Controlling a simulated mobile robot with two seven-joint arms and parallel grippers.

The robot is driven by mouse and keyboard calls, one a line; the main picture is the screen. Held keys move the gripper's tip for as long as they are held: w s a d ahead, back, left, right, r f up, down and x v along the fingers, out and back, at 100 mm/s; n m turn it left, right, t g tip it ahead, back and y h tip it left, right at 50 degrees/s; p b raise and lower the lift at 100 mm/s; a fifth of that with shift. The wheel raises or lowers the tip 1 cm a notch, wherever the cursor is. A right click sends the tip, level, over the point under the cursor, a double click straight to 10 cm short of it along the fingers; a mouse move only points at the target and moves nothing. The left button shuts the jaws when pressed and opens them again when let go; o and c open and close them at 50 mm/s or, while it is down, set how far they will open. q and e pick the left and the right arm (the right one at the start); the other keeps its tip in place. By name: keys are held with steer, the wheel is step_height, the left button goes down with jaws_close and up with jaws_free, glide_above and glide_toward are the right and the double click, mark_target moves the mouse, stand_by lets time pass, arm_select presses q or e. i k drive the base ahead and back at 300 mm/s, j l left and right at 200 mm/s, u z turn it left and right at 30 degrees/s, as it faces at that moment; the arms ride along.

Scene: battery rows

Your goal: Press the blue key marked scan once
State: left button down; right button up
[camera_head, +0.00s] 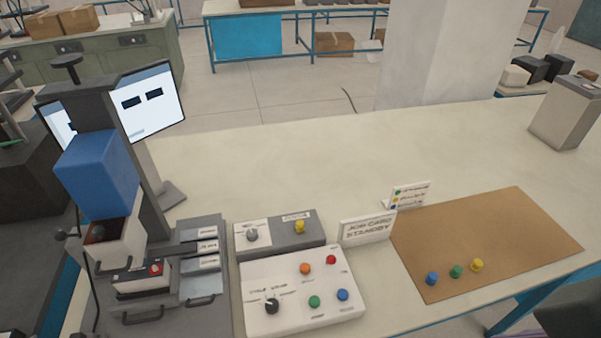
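A white control panel (258,318) lies on the table at the lower middle. A blue key (343,295) sits near its lower right corner; the small label below it is too small to read, so I cannot confirm "scan". On the same panel are a green key (314,301), an orange key (305,268), a red key (331,259) and a black knob (272,306). A second blue button-like piece (432,278) stands on the brown mat (500,232) to the right, beside a green piece (456,271) and a yellow piece (477,265). Neither gripper is in view.
A grey box (280,243) with a knob and a yellow key stands behind the panel. A sign (367,229) reads "JOB CARD STANDBY". A machine with a blue block (97,172) stands left of the panel. The table's middle is clear; a metal container (566,112) stands far right.

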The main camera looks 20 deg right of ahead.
mark_target(343, 294)
steer(key=z, duration=0.85)
steer(key=l+u, duration=0.25)
steer(key=l, duration=0.15)
steer(key=i, duration=0.2)
